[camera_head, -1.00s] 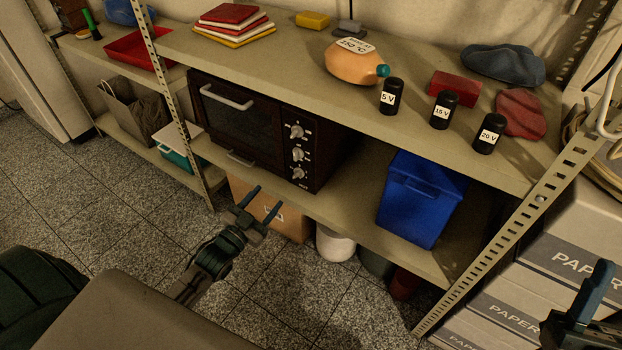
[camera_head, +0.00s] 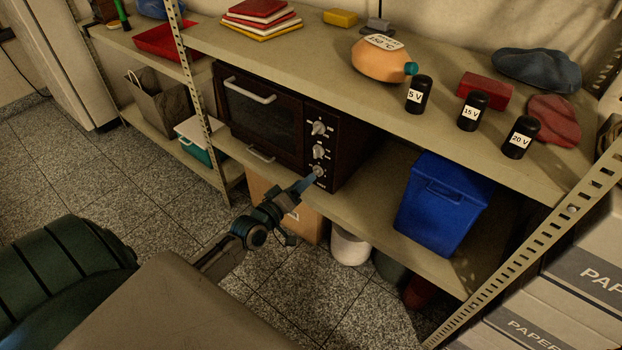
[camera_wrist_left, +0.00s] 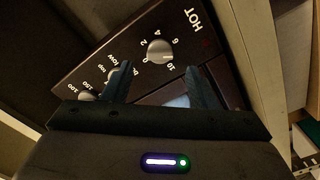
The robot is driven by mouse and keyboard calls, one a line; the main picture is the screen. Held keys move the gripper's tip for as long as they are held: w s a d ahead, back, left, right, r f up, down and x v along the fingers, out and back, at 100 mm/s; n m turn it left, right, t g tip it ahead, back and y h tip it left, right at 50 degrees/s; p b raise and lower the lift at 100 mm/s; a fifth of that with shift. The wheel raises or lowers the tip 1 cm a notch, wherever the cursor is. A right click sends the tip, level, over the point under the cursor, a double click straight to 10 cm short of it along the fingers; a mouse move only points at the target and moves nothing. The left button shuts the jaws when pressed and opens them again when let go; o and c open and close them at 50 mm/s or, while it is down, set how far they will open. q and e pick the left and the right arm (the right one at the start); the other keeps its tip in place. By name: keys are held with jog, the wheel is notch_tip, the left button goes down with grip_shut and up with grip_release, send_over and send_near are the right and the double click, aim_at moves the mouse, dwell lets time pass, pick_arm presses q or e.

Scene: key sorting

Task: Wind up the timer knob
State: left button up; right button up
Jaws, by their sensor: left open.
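A dark toaster oven (camera_head: 262,118) stands on the lower shelf, with a column of 3 silver knobs on its right front panel. The lowest knob (camera_head: 318,172) is close to my left gripper (camera_head: 308,182), which reaches up to it from below left. In the left wrist view the numbered timer knob (camera_wrist_left: 160,51) shows just beyond the space between the open fingers of my left gripper (camera_wrist_left: 157,72), near the word HOT. No contact with the knob shows. The other knobs lie off to the left there, one partly behind a finger. My right gripper is out of view.
A blue bin (camera_head: 440,205) stands right of the oven on the lower shelf (camera_head: 352,207). A perforated upright (camera_head: 190,95) is left of the oven.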

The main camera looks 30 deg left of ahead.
aim_at(316, 172)
pick_arm(q)
jog(key=shift+w+d+b, duration=0.2)
jog(key=shift+w+b, duration=0.35)
jog(key=shift+w, duration=1.55)
jog(key=c, duration=1)
